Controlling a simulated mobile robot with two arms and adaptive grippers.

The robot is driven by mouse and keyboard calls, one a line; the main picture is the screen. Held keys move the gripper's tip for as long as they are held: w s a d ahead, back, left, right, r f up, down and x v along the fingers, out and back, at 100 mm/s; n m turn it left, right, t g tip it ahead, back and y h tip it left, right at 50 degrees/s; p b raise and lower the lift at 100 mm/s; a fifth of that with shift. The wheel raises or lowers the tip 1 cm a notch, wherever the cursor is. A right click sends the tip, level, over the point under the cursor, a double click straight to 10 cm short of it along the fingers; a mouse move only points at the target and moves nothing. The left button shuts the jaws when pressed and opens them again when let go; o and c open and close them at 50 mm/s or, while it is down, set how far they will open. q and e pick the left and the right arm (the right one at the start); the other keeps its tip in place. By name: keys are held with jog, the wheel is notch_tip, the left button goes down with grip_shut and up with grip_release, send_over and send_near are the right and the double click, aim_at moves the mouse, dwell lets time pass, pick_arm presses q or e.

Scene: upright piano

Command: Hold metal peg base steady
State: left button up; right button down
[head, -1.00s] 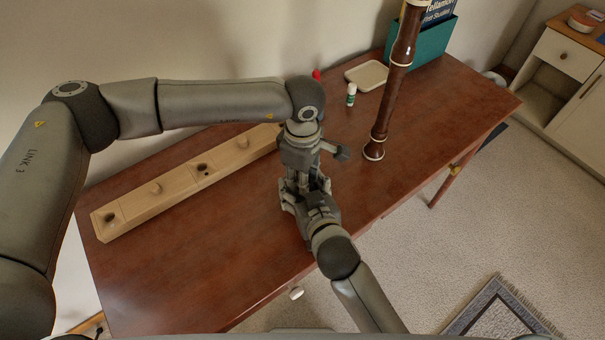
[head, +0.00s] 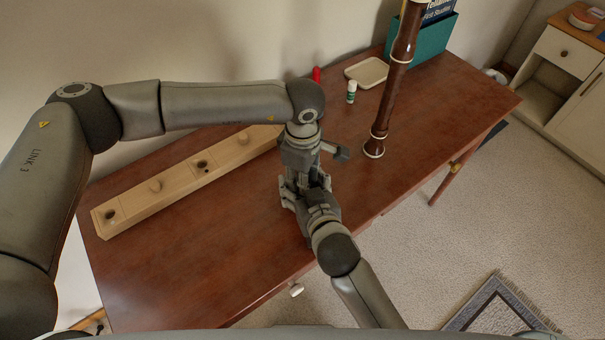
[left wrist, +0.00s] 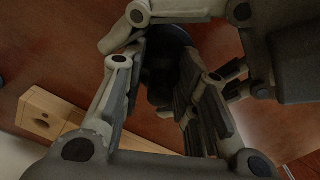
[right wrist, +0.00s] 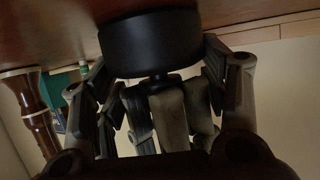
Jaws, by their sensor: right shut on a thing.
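The metal peg base (right wrist: 150,42) is a dark, smooth, round block in the right wrist view, against the reddish tabletop, with a thin stem. My right gripper (right wrist: 160,68) is shut on it, one finger on each side. In the head view my right gripper (head: 306,198) reaches in from the front edge. My left gripper (head: 300,170) points down from above, close to it. In the left wrist view the left fingers (left wrist: 170,85) stand around something dark; whether they touch it is unclear. The grippers hide the base in the head view.
A long pale wooden stand (head: 185,180) with pegs and holes lies behind the grippers. A brown wooden instrument (head: 393,80) stands upright to the right. A small white-green tube (head: 351,92), a tray (head: 367,72) and a teal box (head: 425,40) sit at the back right. The front left tabletop is clear.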

pick_arm(q)
jog(key=shift+o, duration=1.1)
jog(key=shift+f, duration=0.1)
jog(key=shift+o, duration=0.2)
jog(key=shift+d+r, duration=0.1)
jog(key=shift+r, duration=2.45)
pick_arm(e)
jog(key=shift+s+f, duration=0.15)
jog(key=shift+f, duration=0.2)
pick_arm(q)
jog(key=shift+f, duration=0.1)
jog(key=shift+o, duration=0.4)
pick_arm(e)
jog(key=shift+r, duration=0.1)
pick_arm(q)
jog(key=o, duration=0.5)
pick_arm(e)
jog(key=shift+r, duration=0.15)
pick_arm(q)
jog(key=shift+f, duration=0.1)
pick_arm(e)
jog(key=shift+r, duration=0.1)
